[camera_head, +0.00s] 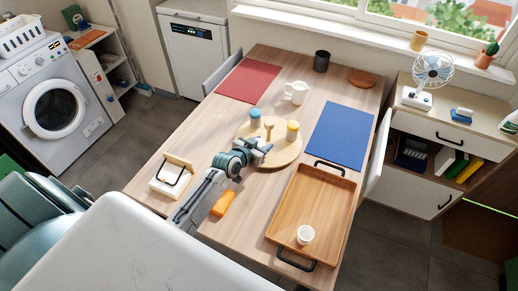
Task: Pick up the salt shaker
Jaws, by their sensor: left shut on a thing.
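A round wooden board (288,155) lies on the table's middle. A blue shaker (256,117) and a yellow shaker (292,132) stand upright on it; I cannot tell which holds salt. A wooden peg (268,127) rises between them. My left gripper (264,146) is over the board's near left part, shut at the peg's lower part; its jaws are small and partly hide what they hold. Both shakers are apart from the jaws. My right gripper is not in view.
A wooden tray (306,205) with black handles holds a white cup (305,235). A napkin holder (172,176) and orange object (223,203) flank my arm. A white jug (296,92), dark cup (322,61), red mat (248,80) and blue mat (341,134) lie beyond.

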